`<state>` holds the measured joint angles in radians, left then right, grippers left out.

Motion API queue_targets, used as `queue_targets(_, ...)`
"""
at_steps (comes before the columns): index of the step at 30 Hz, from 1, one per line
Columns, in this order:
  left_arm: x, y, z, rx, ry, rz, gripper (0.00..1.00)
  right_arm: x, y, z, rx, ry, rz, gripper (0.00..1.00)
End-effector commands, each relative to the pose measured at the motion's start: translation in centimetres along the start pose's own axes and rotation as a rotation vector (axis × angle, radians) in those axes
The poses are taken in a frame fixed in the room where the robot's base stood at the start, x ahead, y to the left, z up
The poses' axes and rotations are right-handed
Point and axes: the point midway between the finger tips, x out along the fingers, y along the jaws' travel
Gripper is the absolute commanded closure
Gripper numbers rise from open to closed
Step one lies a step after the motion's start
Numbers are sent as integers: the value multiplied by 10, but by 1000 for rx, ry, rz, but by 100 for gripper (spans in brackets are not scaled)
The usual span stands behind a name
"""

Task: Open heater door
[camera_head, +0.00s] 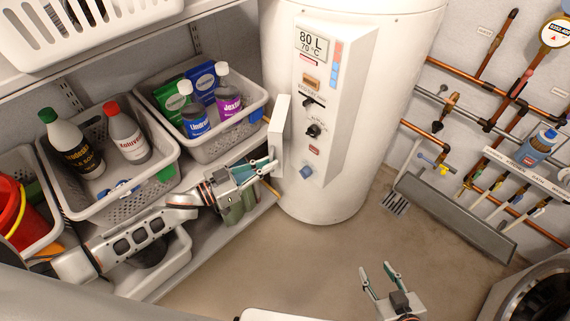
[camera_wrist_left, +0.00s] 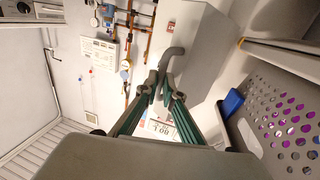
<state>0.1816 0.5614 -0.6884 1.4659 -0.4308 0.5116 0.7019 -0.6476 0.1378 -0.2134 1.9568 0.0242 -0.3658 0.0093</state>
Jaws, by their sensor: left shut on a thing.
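The heater (camera_head: 350,60) is a large white cylinder with a control panel (camera_head: 322,110) reading 80 L and 70 °C. Its white door (camera_head: 281,130) stands swung out at the panel's left side, with the dials and labels exposed. My left gripper (camera_head: 272,167) is at the door's lower left part. In the left wrist view, its fingertips (camera_wrist_left: 163,92) close around the grey curved handle (camera_wrist_left: 172,53) on the door (camera_wrist_left: 197,45). My right gripper (camera_head: 377,268) is low in the head view, away from the heater, with its fingers apart and empty.
Baskets of bottles (camera_head: 170,166) fill the shelf left of the heater, close to my left arm. Copper pipes (camera_head: 460,118) and a gauge (camera_head: 557,32) are on the right wall. A grey trough (camera_head: 455,220) lies below them. The floor (camera_head: 300,245) before the heater is clear.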

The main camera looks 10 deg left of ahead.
Motion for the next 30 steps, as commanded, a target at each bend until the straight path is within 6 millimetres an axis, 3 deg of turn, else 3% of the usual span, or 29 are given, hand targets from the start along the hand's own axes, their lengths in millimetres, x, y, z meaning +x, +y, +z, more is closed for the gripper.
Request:
queue_targets(1, -4, -14, -3, 7, -1, -13, 100, -1, 1, -2, -1, 3, 1, 60)
queue_targets(9, -15, -34, -4, 8, 2, -14, 100, -2, 2, -7, -2, 10, 3, 60)
queue_targets(27, -17, -40, -6, 6, 5, -14, 100, -1, 2, -2, -4, 0, 2, 60)
queue_targets(29, -17, -40, -6, 6, 6, -13, 85, -1, 2, -2, -4, 0, 1, 60)
queue_targets(30, -17, -40, -6, 6, 6, -12, 85, -2, 1, -1, -4, -2, 1, 60)
